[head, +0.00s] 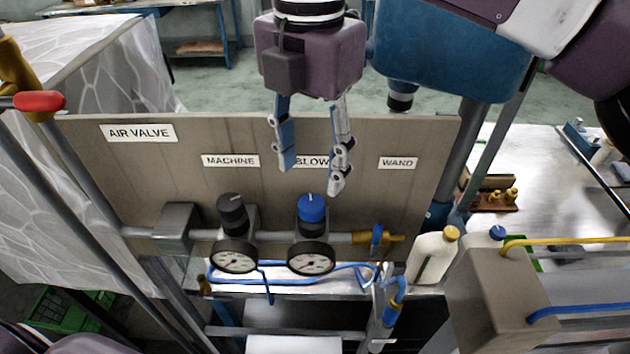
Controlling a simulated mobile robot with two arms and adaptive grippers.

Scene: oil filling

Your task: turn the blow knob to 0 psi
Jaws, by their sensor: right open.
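The blow knob (312,208) is blue with a white mark on top. It sits below the BLOW label (312,162), above a round dial gauge (311,258). The black machine knob (232,212) stands to its left above its own gauge (235,255). My right gripper (311,181) hangs from the top with its two fingers apart. It is empty, in front of the panel, and partly covers the BLOW label. Its fingertips are a little above the blow knob in the picture and apart from it. The gauge needles are too small to read.
The grey panel (260,127) also carries AIR VALVE and WAND labels. A red-tipped valve handle (39,101) is at the far left. A brass fitting with a blue lever (377,236) is right of the knobs. White bottles (432,258) and a grey box (494,303) stand at the right.

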